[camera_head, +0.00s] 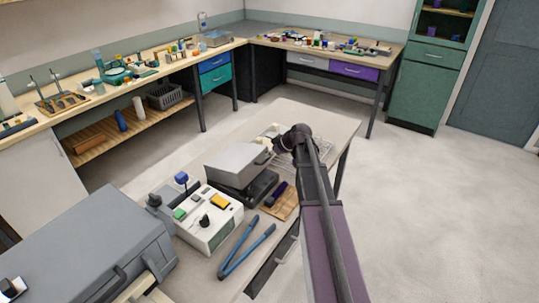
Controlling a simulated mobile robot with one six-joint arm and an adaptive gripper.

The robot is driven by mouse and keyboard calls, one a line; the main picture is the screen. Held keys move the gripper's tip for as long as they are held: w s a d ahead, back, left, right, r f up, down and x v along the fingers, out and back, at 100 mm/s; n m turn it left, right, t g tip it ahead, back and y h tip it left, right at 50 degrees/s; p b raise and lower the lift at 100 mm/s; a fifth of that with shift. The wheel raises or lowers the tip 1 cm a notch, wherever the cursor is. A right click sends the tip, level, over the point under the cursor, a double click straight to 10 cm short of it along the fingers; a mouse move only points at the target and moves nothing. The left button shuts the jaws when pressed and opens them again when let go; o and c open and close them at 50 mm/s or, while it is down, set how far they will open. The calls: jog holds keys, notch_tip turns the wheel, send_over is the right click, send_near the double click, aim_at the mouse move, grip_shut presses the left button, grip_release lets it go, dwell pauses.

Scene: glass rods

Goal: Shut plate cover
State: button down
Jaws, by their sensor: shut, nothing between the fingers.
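The plate cover (235,162) is a grey box-shaped lid on a dark base (262,188), standing on the pale table at the middle of the view. The cover looks tilted up from the base, with a dark gap at its front right; how far it is open is hard to tell. A small dark handle (262,157) shows at its right edge. My gripper (277,145) is dark and small in the view, just right of and behind the cover. It appears shut and empty. I cannot tell whether it touches the cover.
A white device with coloured buttons (209,222) and blue-handled tongs (246,246) lie in front of the cover. A wooden block with a purple item (283,200) is beside the base. A large grey case (90,250) fills the lower left. The table's back (320,122) is fairly clear.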

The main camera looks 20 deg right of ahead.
jog(key=shift+f, duration=0.1)
dwell(0.3)
jog(key=f+b, duration=0.6)
jog(key=shift+s+d, duration=0.25)
jog(key=shift+s, duration=0.05)
jog(key=shift+r, duration=0.2)
dwell(0.3)
jog(key=p+v, duration=0.9)
jog(key=v, duration=0.4)
jog(key=shift+p, duration=0.35)
jog(key=shift+s+f, duration=0.1)
dwell(0.4)
